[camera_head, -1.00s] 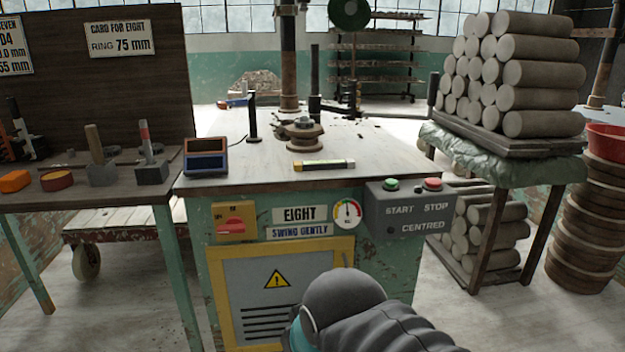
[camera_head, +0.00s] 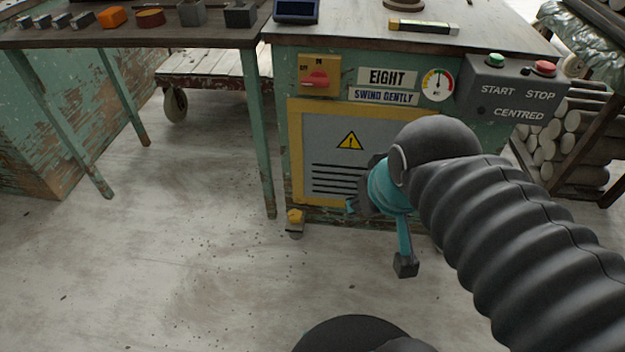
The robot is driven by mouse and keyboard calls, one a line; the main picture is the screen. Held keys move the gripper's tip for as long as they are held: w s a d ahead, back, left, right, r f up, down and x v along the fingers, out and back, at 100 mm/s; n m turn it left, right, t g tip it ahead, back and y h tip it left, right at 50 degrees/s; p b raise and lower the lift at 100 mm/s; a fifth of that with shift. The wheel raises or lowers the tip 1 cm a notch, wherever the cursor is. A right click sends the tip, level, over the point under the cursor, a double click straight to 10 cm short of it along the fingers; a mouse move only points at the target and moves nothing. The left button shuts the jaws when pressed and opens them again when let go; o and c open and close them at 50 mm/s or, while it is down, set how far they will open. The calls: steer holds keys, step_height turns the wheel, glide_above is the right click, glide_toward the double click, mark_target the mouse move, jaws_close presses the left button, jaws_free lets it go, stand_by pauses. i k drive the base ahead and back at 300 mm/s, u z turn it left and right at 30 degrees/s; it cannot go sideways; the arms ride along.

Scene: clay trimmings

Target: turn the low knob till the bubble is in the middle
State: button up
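A low yellow knob (camera_head: 295,216) sits at the foot of the green machine, near its left front corner, just above the floor. A level with a yellow end (camera_head: 420,27) lies on the machine's top; its bubble is too small to make out. My gripper (camera_head: 378,237) is in front of the machine's lower right part, to the right of the knob and apart from it. Its teal fingers look spread, with one dark pad hanging low, and nothing shows between them. My dark sleeved arm partly hides the gripper and the machine's lower right.
A yellow switch box with a red handle (camera_head: 317,78), a gauge (camera_head: 437,85) and a grey start/stop box (camera_head: 510,90) are on the machine's front. A bench leg (camera_head: 262,150) stands left of the knob. The floor (camera_head: 190,270) in front is mostly clear.

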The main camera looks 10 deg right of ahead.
mark_target(295, 216)
steer(key=z, duration=0.05)
steer(key=k, duration=0.5)
steer(key=u, duration=1.85)
steer(key=i, duration=1.2)
steer(key=z, duration=1.85)
